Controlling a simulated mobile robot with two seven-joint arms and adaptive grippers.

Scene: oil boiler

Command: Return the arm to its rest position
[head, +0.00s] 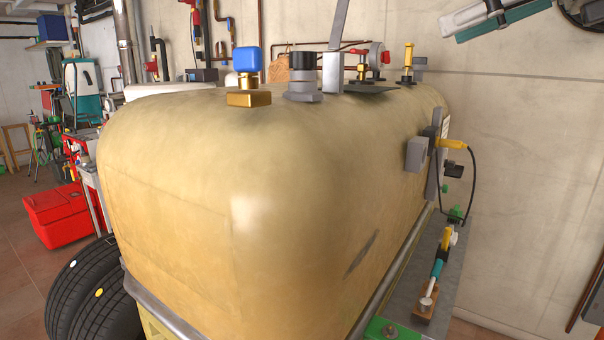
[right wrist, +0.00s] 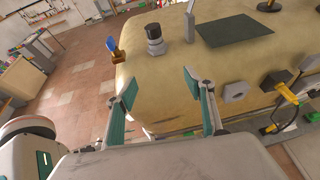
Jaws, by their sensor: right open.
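My right gripper (head: 500,18) shows at the top right edge of the head view, above and to the right of the tank and apart from it. In the right wrist view its two teal-padded fingers (right wrist: 160,88) are spread with nothing between them. The large tan boiler tank (head: 190,180) fills the middle of the head view. In the wrist view the tank (right wrist: 165,85) lies beyond and below the fingers. Most of the right arm is hidden from the head view. My left gripper is in neither view.
On the tank's top stand a blue-capped valve (head: 248,62), a grey fitting with a black cap (head: 303,80) and brass fittings. A bracket with a yellow connector (head: 450,143) and cable sticks out on its right side. Tyres (head: 80,290) and a red box (head: 62,215) stand at left.

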